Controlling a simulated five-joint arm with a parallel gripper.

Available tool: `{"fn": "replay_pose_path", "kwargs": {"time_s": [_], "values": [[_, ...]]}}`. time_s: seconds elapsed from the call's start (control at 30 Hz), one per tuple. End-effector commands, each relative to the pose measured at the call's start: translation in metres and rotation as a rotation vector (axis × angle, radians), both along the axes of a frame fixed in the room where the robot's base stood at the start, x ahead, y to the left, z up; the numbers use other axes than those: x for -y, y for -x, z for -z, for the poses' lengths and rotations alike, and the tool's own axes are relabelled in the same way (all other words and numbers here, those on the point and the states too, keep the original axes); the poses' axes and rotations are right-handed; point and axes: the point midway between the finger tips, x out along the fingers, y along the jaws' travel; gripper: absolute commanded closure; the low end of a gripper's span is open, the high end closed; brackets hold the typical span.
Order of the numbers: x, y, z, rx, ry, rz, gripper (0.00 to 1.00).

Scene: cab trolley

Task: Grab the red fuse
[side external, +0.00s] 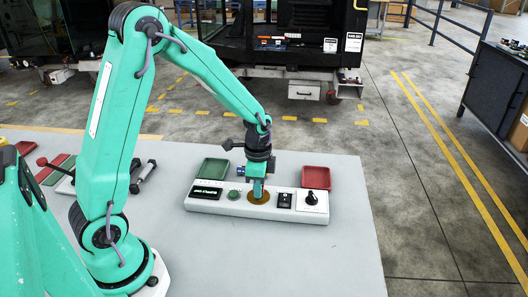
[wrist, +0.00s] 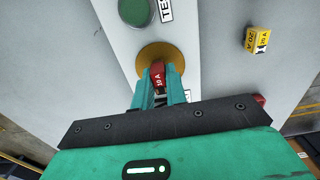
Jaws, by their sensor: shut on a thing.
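The red fuse (wrist: 158,76), marked 10 A, is in the wrist view between the two teal fingers of my gripper (wrist: 160,92). The gripper is shut on it. The fuse is over the round brass disc (wrist: 152,54) on the pale tester panel; I cannot tell whether it touches the disc. In the side view my gripper (side external: 258,188) points straight down at the same brass disc (side external: 259,200), and the fuse cannot be made out there.
The tester (side external: 230,208) carries a green button (side external: 234,196), a display and a black knob (side external: 311,198). A green tray (side external: 212,169) and a red tray (side external: 316,177) stand behind it. A yellow fuse (wrist: 258,40) lies right of the panel in the wrist view. The table's front right is clear.

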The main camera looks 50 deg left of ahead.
Motion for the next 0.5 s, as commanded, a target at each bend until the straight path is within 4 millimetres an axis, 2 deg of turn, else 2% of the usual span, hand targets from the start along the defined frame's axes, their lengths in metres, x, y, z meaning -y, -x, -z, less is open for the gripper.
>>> {"fn": "replay_pose_path", "kwargs": {"time_s": [0.17,0.33,0.5], "values": [[0.000,-0.001,-0.014,0.004,0.000,0.000,1.00],[0.000,-0.001,-0.037,0.005,-0.001,0.000,1.00],[0.026,0.011,-0.054,0.004,0.000,0.006,1.00]]}}
